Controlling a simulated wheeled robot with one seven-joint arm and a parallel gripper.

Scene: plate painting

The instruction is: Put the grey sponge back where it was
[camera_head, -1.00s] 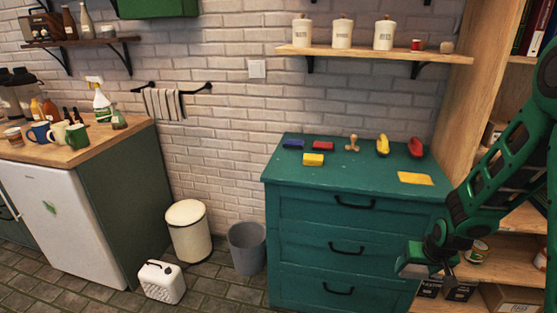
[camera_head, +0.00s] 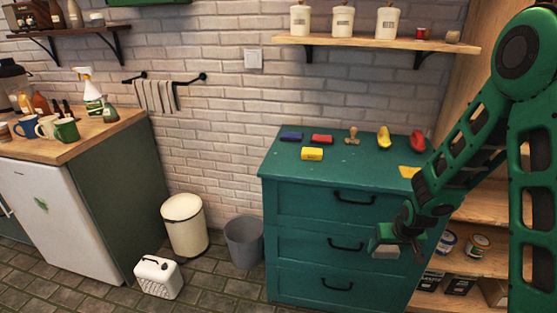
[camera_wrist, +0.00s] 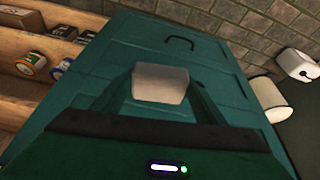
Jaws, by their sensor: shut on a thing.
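My gripper (camera_head: 388,240) hangs in front of the right part of the green drawer cabinet (camera_head: 310,207), below its top. It is shut on the grey sponge (camera_wrist: 160,84), which shows as a pale block between the fingers in the wrist view. In the head view the sponge (camera_head: 386,251) is small and partly hidden by the gripper. The cabinet top holds blue (camera_head: 291,136), red (camera_head: 322,139) and yellow (camera_head: 312,154) blocks, a wooden stamp-like piece (camera_head: 352,136), yellow (camera_head: 384,137) and red (camera_head: 417,141) rounded pieces, and a yellow flat sheet (camera_head: 409,171).
Open shelves with cans (camera_head: 478,244) stand right of the cabinet. The front-left part of the cabinet top is bare.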

